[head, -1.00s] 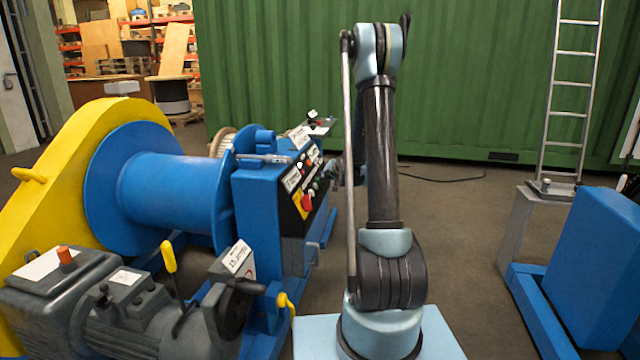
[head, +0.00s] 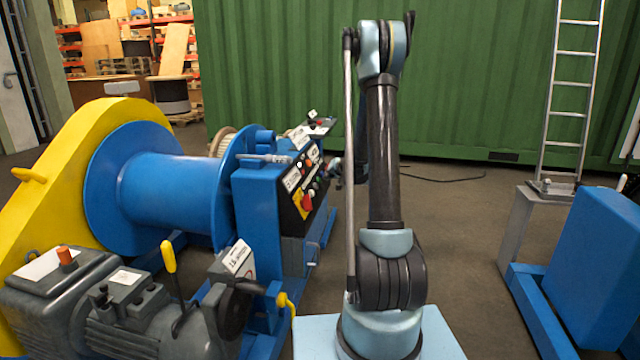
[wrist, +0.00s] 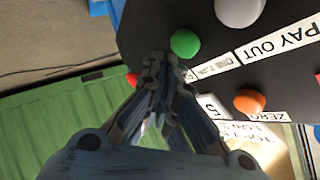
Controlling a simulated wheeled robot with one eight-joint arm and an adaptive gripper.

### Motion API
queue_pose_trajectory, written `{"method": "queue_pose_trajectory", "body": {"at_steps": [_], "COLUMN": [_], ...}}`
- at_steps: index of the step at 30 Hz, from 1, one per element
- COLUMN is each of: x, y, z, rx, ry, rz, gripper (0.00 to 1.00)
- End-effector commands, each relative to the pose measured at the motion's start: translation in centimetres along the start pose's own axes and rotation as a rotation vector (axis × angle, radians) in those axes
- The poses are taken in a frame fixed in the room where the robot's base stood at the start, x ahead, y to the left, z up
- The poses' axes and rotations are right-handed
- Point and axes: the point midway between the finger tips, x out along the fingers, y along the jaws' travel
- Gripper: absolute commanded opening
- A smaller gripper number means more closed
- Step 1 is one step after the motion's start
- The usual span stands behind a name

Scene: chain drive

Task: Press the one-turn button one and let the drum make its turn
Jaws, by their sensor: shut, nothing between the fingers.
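The black control panel (head: 299,196) sits on the end of the blue winch frame, facing my arm. In the wrist view, a green button (wrist: 185,43) stands beside a small label (wrist: 215,62) that seems to read "ONE TUR…", partly hidden by my fingers. My gripper (wrist: 163,62) is shut and empty, its tips just beside the green button; I cannot tell whether they touch it or the panel. In the head view my gripper (head: 333,170) is small, at the panel's right side. The blue drum (head: 168,196) shows its bare barrel.
The wrist view also shows a white button (wrist: 238,10), an orange button (wrist: 249,101) and a red part (wrist: 131,79) close by. A red mushroom button (head: 306,202) is lower on the panel. A motor (head: 150,320) stands in front.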

Motion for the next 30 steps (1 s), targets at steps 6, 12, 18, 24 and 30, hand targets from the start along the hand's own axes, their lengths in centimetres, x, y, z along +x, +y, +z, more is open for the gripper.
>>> {"method": "queue_pose_trajectory", "body": {"at_steps": [6,12,18,24,30], "x": [-0.1,-0.2,-1.1,-2.2,-3.3], "y": [0.1,0.2,0.8,1.6,2.4], "z": [-0.1,-0.2,-0.8,-1.6,-2.4], "rx": [0.0,0.001,0.001,0.001,0.001], "ry": [0.0,0.0,0.0,0.001,0.0], "rz": [0.0,0.0,0.002,0.001,0.0], "gripper": [0.0,0.0,0.0,0.0,0.0]}}
